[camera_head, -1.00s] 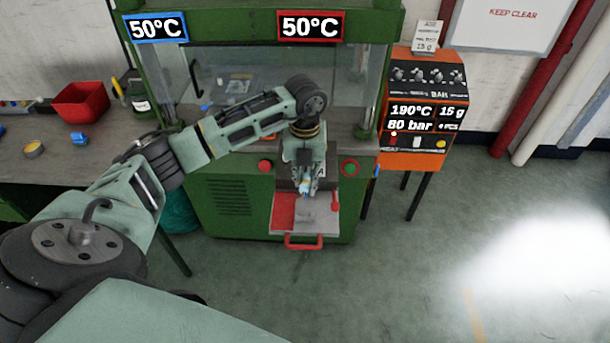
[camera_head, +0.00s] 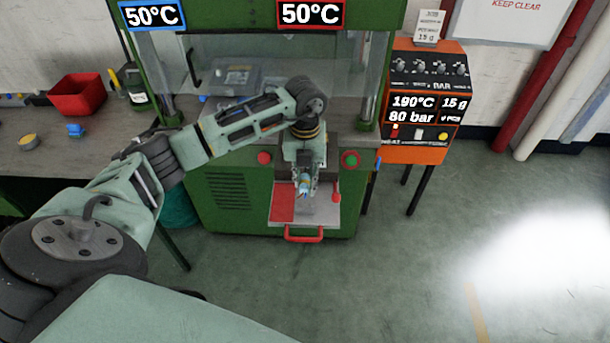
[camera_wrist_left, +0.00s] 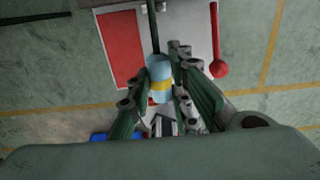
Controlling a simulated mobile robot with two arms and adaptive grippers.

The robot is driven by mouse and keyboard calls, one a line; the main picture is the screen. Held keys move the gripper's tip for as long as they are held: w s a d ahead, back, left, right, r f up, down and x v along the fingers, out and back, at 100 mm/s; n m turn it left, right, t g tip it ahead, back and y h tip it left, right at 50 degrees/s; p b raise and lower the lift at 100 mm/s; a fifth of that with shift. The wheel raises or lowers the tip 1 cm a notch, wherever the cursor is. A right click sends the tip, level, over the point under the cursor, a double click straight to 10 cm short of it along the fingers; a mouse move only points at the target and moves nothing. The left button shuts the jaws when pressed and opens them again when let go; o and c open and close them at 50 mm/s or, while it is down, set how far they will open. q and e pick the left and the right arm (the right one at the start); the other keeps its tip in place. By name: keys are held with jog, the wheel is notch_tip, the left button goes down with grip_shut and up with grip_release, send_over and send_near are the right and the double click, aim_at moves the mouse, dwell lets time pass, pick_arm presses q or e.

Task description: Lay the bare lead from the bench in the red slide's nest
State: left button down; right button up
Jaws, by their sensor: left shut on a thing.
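My left gripper (camera_head: 305,191) points down over the pulled-out slide (camera_head: 283,203) at the front of the green press. In the left wrist view my left gripper (camera_wrist_left: 158,84) is shut on the lead (camera_wrist_left: 159,72), at its light blue end with a yellow band. The lead's dark cable runs up the picture over the slide (camera_wrist_left: 121,48), which has a red panel on the left and a grey plate on the right. I cannot tell whether the lead touches the slide. The nest is not clearly seen. My right gripper is not in view.
The green press (camera_head: 232,200) stands behind the slide, with a red front handle (camera_head: 303,235) below. A red-knobbed lever (camera_wrist_left: 219,68) stands at the slide's right edge. The bench (camera_head: 50,180) at left holds a red bin (camera_head: 78,95). An orange machine (camera_head: 420,110) stands at right.

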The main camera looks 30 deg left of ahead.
pick_arm(q)
jog(key=shift+f+b, duration=1.5)
jog(key=shift+f, duration=0.8)
jog(key=c, duration=1.5)
grip_release()
jog(key=shift+f, duration=0.1)
jog(key=shift+r, duration=0.25)
notch_tip(320, 180, up, 12)
jog(key=shift+f, duration=0.2)
